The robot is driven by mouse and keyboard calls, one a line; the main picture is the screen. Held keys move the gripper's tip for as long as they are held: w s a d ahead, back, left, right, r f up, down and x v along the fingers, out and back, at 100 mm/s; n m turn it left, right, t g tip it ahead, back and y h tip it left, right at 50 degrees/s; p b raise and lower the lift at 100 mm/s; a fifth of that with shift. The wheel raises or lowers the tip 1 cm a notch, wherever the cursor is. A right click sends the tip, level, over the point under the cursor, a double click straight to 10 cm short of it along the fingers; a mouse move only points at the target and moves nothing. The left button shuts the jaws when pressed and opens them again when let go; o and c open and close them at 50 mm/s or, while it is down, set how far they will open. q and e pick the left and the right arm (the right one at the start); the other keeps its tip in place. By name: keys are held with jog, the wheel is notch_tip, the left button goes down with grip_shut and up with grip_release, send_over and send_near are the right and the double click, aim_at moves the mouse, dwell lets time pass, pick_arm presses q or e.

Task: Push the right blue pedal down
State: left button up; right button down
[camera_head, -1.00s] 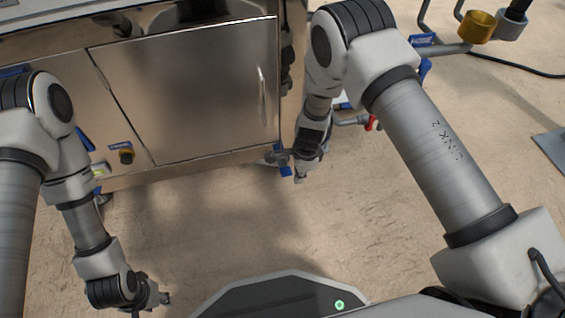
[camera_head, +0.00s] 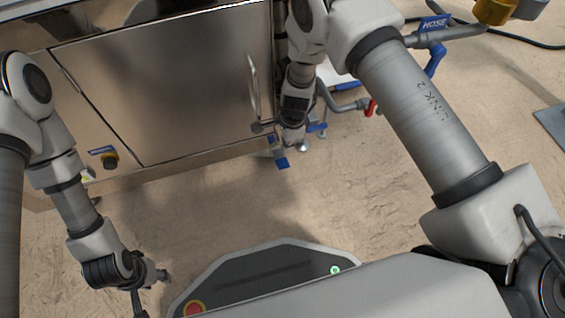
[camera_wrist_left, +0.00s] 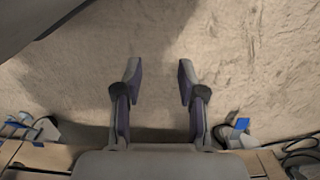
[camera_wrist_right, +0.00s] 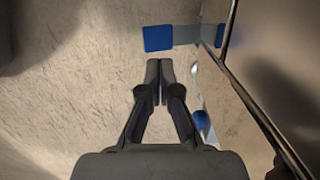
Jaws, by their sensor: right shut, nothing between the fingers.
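A blue pedal (camera_head: 281,162) sticks out low at the cabinet's right front corner. In the right wrist view, a flat blue pedal (camera_wrist_right: 158,38) on a grey metal arm lies beyond my fingertips, apart from them in the picture. My right gripper (camera_head: 293,142) points down beside the cabinet corner, close to the pedal. Its fingers (camera_wrist_right: 159,64) are shut and empty. I cannot tell its height above the pedal. My left gripper (camera_head: 163,276) is at the lower left over bare floor. In the left wrist view its fingers (camera_wrist_left: 159,68) are apart and empty.
The metal cabinet (camera_head: 160,80) with a door handle (camera_head: 254,90) stands left of my right gripper. More blue parts (camera_head: 320,129) and a pipe with a red piece (camera_head: 370,107) lie to its right. The floor in front is clear.

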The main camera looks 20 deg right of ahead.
aim_at(284, 163)
jog(key=f+b, duration=0.4)
jog(key=f, duration=0.1)
jog(key=shift+a+f+b, duration=0.25)
jog(key=shift+b, duration=0.05)
jog(key=shift+a+f+b, duration=0.1)
jog(key=shift+f+b, duration=0.2)
jog(key=shift+b, duration=0.05)
jog(key=shift+s, duration=0.1)
